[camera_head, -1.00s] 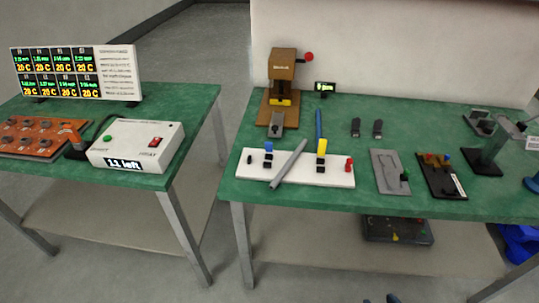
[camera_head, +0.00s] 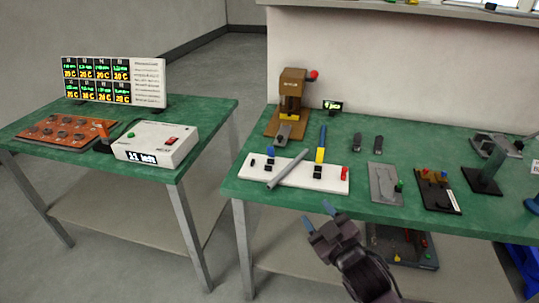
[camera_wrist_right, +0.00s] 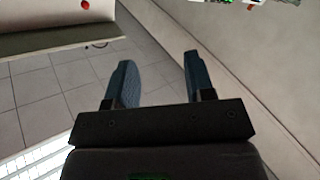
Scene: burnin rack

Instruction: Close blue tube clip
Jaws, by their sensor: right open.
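A white board (camera_head: 330,186) lies near the front of the right-hand green bench. A small blue clip part (camera_head: 270,151) stands at its left, with black parts below it. A grey tube (camera_head: 289,169) lies slantwise across the board. Whether either clip is open is too small to tell. My right gripper (camera_head: 319,214) is open and empty, in front of the bench edge and below the board in the picture. Its spread fingers show in the wrist view (camera_wrist_right: 158,62). My left gripper is out of view.
A brown press (camera_head: 291,95) stands behind the board. Two dark small parts, a grey plate (camera_head: 383,186) and a black fixture (camera_head: 437,194) sit to the right. The left bench holds a white meter box (camera_head: 157,144). Green bench surface (camera_head: 350,130) is bare behind the board.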

